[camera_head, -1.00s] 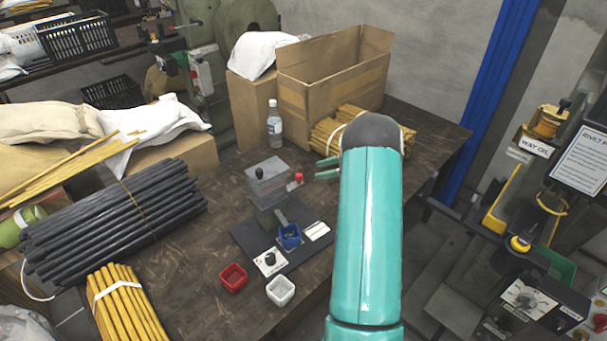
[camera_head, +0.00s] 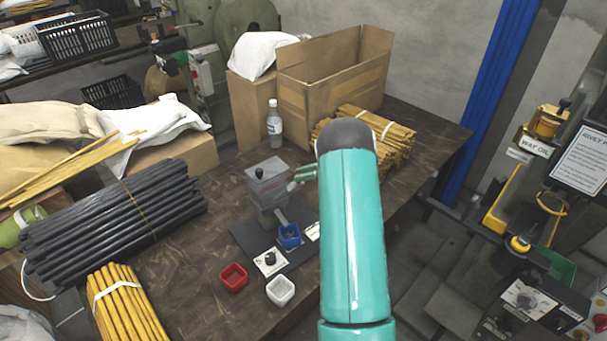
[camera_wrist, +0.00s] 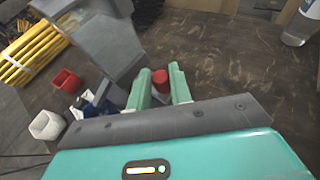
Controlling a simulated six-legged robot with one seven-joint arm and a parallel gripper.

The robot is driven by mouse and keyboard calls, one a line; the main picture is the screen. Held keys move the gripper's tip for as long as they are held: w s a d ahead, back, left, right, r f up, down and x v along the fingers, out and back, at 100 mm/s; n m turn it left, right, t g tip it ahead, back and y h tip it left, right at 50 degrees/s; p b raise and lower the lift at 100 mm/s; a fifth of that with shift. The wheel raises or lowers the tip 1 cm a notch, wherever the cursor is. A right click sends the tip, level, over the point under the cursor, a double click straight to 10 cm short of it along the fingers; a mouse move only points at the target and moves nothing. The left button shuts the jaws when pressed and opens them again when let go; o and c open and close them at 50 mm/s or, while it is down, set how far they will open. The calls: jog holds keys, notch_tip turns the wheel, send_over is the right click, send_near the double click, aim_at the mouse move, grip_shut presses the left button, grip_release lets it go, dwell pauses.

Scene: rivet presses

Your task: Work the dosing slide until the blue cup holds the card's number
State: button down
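The grey dosing box (camera_head: 267,184) stands on a dark base plate on the bench, its chute sloping down to the blue cup (camera_head: 289,237). The cup's contents are too small to count. A white card (camera_head: 313,232) lies right of the cup, partly behind my arm, its number unreadable. In the wrist view the slide's red knob (camera_wrist: 160,77) sits between the two green fingers of my gripper (camera_wrist: 160,70), which are apart with narrow gaps beside it. In the head view my gripper (camera_head: 303,174) is at the box's right side and hides the knob.
A red cup (camera_head: 233,276) and a white cup (camera_head: 280,291) stand in front of the plate. A black knob (camera_head: 270,259) is on its front panel. A bottle (camera_head: 274,125) stands behind the box. Yellow rods (camera_head: 385,140) lie behind my arm; black rods (camera_head: 110,220) lie left.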

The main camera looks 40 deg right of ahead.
aim_at(296, 187)
jog(key=shift+a, duration=2)
jog(key=c, duration=1.3)
grip_release()
jog(key=shift+o, duration=0.2)
jog(key=shift+s+a, duration=0.1)
jog(key=shift+f, duration=0.1)
jog(key=shift+d, duration=0.45)
jog(key=w+d+v, duration=0.1)
jog(key=d+v, duration=0.1)
jog(key=v, duration=1.4)
jog(key=shift+w+f, duration=0.3)
jog(key=shift+f, duration=0.05)
jog(key=shift+a, duration=0.1)
